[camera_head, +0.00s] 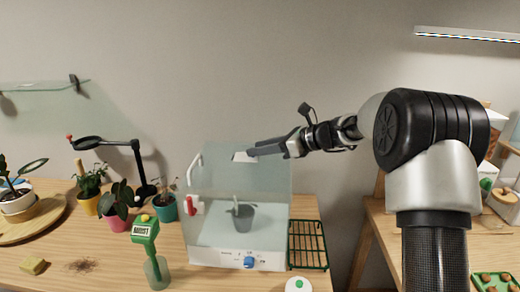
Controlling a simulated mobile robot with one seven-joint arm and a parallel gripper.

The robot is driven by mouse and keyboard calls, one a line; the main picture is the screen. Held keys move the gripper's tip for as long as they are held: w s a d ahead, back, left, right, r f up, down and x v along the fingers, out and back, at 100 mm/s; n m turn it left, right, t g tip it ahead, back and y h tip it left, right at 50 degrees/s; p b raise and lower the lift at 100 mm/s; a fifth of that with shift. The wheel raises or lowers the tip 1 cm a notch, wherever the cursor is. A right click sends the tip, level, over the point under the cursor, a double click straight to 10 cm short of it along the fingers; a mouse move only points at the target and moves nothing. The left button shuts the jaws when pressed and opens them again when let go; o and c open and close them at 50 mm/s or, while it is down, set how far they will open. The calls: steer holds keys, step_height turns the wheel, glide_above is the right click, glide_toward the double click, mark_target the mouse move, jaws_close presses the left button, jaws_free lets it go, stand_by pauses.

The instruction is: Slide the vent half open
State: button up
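A clear-walled propagator box (211,228) with a white base stands on the wooden table. On its top is a pale vent plate (242,157), partly hidden by my gripper; how far it is open cannot be told. My gripper (255,151) reaches in from the right, with its dark fingers at the right edge of the vent plate. Whether they touch it, and whether they are open or shut, is unclear at this size.
A green wire rack (308,245) lies right.

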steer(key=shift+w+a+f, duration=0.1)
steer(key=shift+a, duration=0.05)
steer(key=shift+c, duration=0.2)
jaws_close()
steer(key=shift+d+p, duration=0.45)
steer(key=shift+p, duration=0.1)
steer(key=shift+d, duration=0.4)
steer(key=shift+o, duration=0.2)
jaws_free()
steer(key=shift+a, duration=0.15)
steer(key=v, duration=1.7)
steer(key=shift+s+d, duration=0.2)
steer(key=shift+s, duration=0.05)
